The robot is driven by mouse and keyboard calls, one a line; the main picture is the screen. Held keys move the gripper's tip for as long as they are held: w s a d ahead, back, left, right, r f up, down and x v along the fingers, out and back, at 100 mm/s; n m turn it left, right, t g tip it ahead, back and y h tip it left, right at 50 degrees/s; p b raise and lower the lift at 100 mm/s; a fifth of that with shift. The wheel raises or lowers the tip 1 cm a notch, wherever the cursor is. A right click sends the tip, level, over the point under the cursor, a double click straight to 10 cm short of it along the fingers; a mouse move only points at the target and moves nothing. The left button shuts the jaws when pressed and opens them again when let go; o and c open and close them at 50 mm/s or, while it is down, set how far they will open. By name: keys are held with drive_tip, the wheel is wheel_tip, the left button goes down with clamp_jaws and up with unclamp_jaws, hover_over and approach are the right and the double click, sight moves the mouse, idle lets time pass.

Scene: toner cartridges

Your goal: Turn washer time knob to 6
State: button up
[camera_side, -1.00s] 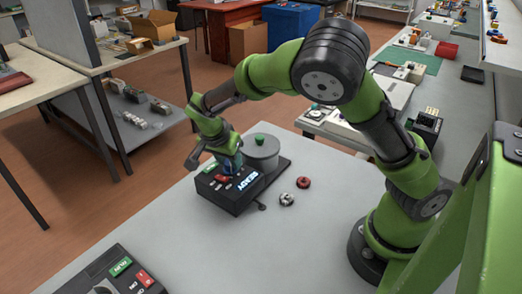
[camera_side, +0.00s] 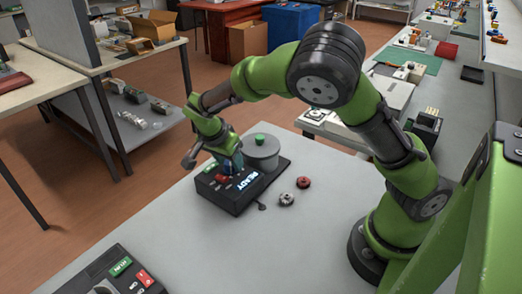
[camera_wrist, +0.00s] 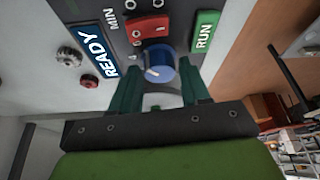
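The black washer unit (camera_side: 237,207) stands on the grey table, with a lit READY display (camera_side: 247,180). In the wrist view its blue knob (camera_wrist: 158,63) has a white pointer mark towards the lower left of the picture. The numbers around the knob are too hidden or small to read. My gripper (camera_wrist: 160,72) has its two green fingers on either side of the knob, with no clear gap showing. In the side view my gripper (camera_side: 231,165) is low over the panel and covers most of the knob.
A red switch (camera_wrist: 148,28) and a green RUN label (camera_wrist: 204,31) lie close to the knob. A grey drum with a green top (camera_side: 261,152) stands behind the panel. Two small round parts, red (camera_side: 303,182) and silver (camera_side: 287,198), lie to the right. Another panel (camera_side: 112,276) is at front left.

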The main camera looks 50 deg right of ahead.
drive_tip(key=w+v, duration=0.1)
drive_tip(key=v, duration=1.5)
drive_tip(key=shift+s+a+r, duration=0.2)
drive_tip(key=shift+s+r, duration=0.2)
drive_tip(key=shift+s, duration=0.15)
